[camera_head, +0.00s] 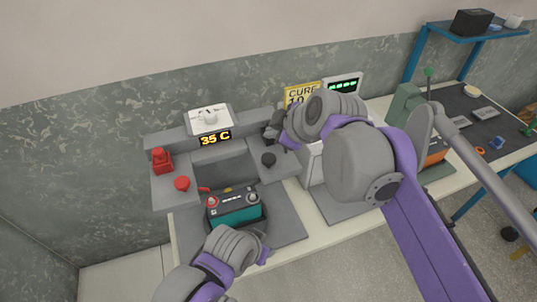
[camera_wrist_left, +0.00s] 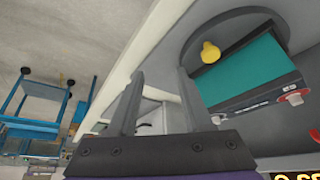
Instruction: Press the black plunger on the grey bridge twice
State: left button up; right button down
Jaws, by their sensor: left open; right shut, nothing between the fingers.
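The grey bridge (camera_head: 286,168) stands on the bench behind the battery. The black plunger (camera_head: 268,158) is a round knob on its right-hand part. My right gripper (camera_head: 271,133) is shut and empty, just behind and above the plunger in the picture, apart from it. My right wrist hides part of the bridge's right end. My left gripper (camera_wrist_left: 158,88) is open and empty near the teal battery (camera_wrist_left: 250,75), which also shows in the head view (camera_head: 235,215).
A red knob (camera_head: 182,183) and a red switch (camera_head: 161,160) are on the bridge's left part. A display (camera_head: 215,138) reads 35 C below a white dial box (camera_head: 210,119). A yellow CURE sign (camera_head: 302,93) stands behind my right arm. A blue shelf (camera_head: 470,30) is at right.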

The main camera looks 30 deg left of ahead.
pick_arm(q)
jog(key=shift+c, duration=0.2)
grip_shut()
dwell(1.6)
